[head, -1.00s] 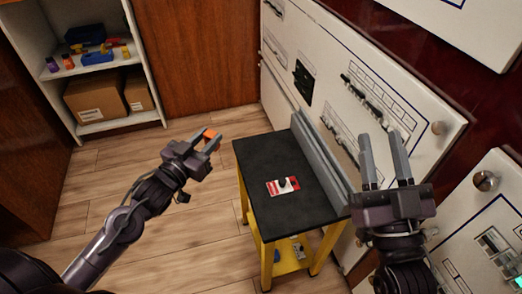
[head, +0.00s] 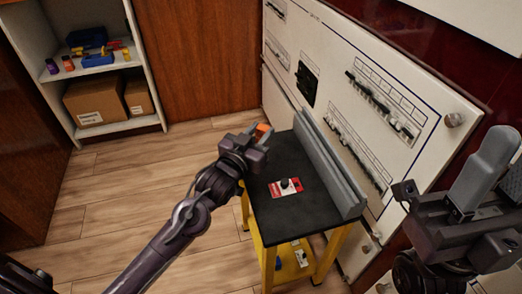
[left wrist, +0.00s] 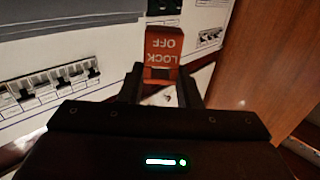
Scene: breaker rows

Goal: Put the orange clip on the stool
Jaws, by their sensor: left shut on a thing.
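The orange clip (head: 263,129) is in my left gripper (head: 257,135), held in the air by the far left corner of the stool's black top (head: 318,213). In the left wrist view the clip (left wrist: 163,47) sits between the two fingertips (left wrist: 162,84), with "LOCK OFF" upside down on its face. My left gripper is shut on it. The stool has yellow legs and a lower shelf. My right gripper (head: 502,172) is at the right edge, in front of the panel, its fingers apart and nothing seen between them.
A red and white card with a black knob (head: 286,186) lies on the stool top. A long grey rail (head: 335,165) runs along its right side. The white breaker panel (head: 390,70) stands just behind. A shelf with boxes (head: 100,100) is at the far left.

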